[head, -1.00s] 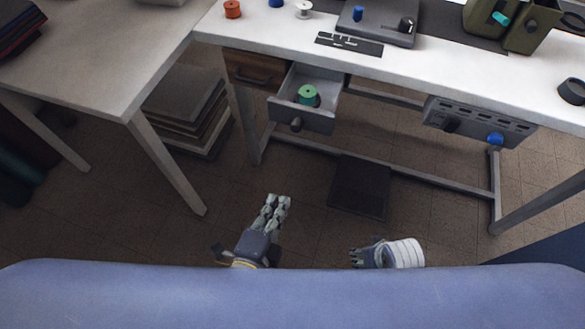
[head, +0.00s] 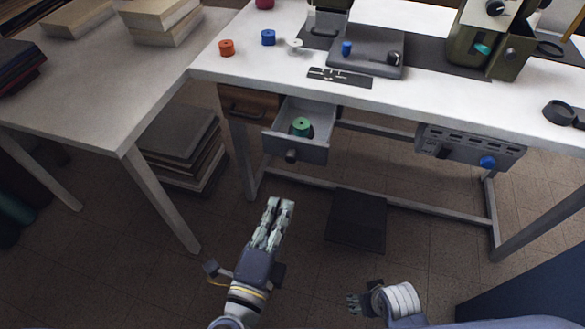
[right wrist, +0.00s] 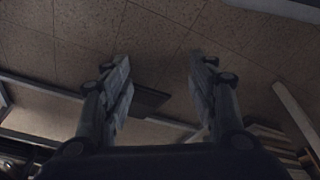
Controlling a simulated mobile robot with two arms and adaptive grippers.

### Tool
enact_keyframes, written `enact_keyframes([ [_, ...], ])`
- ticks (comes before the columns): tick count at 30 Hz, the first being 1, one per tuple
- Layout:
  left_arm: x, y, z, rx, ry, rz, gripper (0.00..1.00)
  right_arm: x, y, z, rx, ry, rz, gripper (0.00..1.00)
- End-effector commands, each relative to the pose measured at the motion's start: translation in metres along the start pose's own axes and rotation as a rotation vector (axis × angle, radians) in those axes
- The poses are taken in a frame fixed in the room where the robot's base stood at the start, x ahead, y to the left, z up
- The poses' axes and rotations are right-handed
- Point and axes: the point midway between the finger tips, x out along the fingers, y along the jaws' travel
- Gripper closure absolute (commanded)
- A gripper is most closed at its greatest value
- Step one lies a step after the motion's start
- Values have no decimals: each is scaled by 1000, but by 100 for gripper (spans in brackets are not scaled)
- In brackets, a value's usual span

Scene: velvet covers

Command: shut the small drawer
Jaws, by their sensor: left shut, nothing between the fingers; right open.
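The small grey drawer (head: 296,146) hangs pulled out under the white sewing table in the head view. It has a dark round knob (head: 291,156) on its front, and a green thread spool (head: 301,126) stands inside it. My left gripper (head: 280,205) is shut and empty, in front of and below the drawer, apart from it. My right gripper (head: 354,304) is low at the bottom of the head view, well away from the drawer.
A wooden drawer (head: 248,101) sits closed left of the grey one. The sewing table (head: 420,95) carries a sewing machine and spools. A side table (head: 95,90) stands left, with stacked boards (head: 183,145) below. A dark pedal (head: 357,220) lies on the floor.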

Motion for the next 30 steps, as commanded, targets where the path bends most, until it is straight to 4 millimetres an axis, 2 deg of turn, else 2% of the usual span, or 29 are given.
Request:
enact_keyframes([
  [18,71,-2,0,1,0,-1,100,67,-4,48,-8,-47,-6,47],
  [24,90,-1,0,0,0,0,100,78,-5,60,-10,-54,-7,47],
  [30,96,0,0,0,0,1,100,83,-5,65,-11,-57,-8,47],
])
